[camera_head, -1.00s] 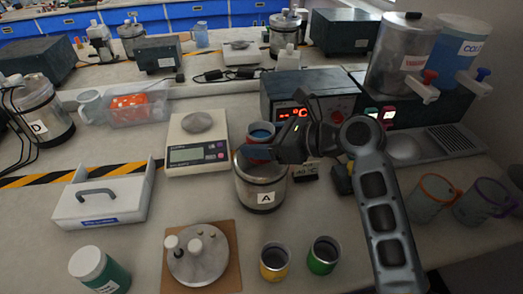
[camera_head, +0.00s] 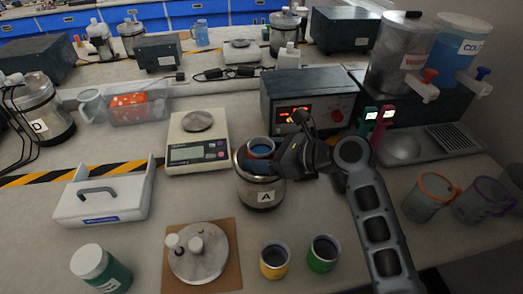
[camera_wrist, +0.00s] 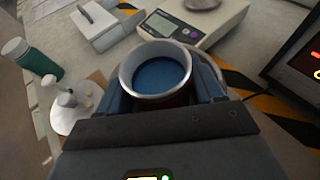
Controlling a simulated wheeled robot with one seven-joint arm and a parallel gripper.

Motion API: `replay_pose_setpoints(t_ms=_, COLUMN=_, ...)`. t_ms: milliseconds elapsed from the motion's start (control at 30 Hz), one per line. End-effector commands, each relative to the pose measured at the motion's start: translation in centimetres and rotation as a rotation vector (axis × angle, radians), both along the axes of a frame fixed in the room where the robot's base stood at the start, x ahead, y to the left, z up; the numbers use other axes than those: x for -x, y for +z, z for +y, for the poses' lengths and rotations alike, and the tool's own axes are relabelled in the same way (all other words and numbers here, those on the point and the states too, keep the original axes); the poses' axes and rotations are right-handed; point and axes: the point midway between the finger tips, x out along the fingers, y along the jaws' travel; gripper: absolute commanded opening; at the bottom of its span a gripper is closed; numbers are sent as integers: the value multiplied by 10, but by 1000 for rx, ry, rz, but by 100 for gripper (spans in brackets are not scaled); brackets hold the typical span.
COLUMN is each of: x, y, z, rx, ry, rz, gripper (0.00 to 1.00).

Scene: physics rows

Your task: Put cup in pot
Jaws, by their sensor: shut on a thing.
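The cup (camera_head: 261,147), with a pale rim and a blue inside, is upright at the mouth of the metal pot labelled A (camera_head: 262,194). My gripper (camera_head: 265,161) is shut on the cup from the right, just over the pot's rim. In the wrist view the cup (camera_wrist: 157,72) sits between the two fingers (camera_wrist: 158,92), its lower part hidden. Whether the cup touches the pot's inside cannot be seen. A yellow cup (camera_head: 274,261) and a green cup (camera_head: 323,254) stand in front of the pot.
A scale (camera_head: 198,152) stands behind left of the pot, and a control box (camera_head: 275,103) behind it. Orange (camera_head: 424,206) and purple (camera_head: 478,207) mugs stand at right.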

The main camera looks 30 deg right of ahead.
Motion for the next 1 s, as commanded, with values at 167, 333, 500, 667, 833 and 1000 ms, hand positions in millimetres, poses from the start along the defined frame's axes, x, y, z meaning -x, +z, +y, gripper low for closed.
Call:
replay_pose_setpoints(t_ms=167, x=0, y=0, z=0, rx=0, ry=0, rz=0, gripper=74)
replay_pose_setpoints(t_ms=333, x=0, y=0, z=0, rx=0, ry=0, rz=0, gripper=77)
replay_pose_setpoints(t_ms=500, x=0, y=4, z=0, rx=1, ry=1, rz=-1, gripper=77)
replay_pose_setpoints(t_ms=667, x=11, y=17, z=-9, rx=0, ry=-3, rz=-1, gripper=77)
replay_pose_setpoints(t_ms=833, x=38, y=31, z=-29, rx=0, ry=-3, rz=0, gripper=77)
replay_pose_setpoints(t_ms=1000, x=64, y=44, z=-48, rx=0, ry=-4, rz=0, gripper=77)
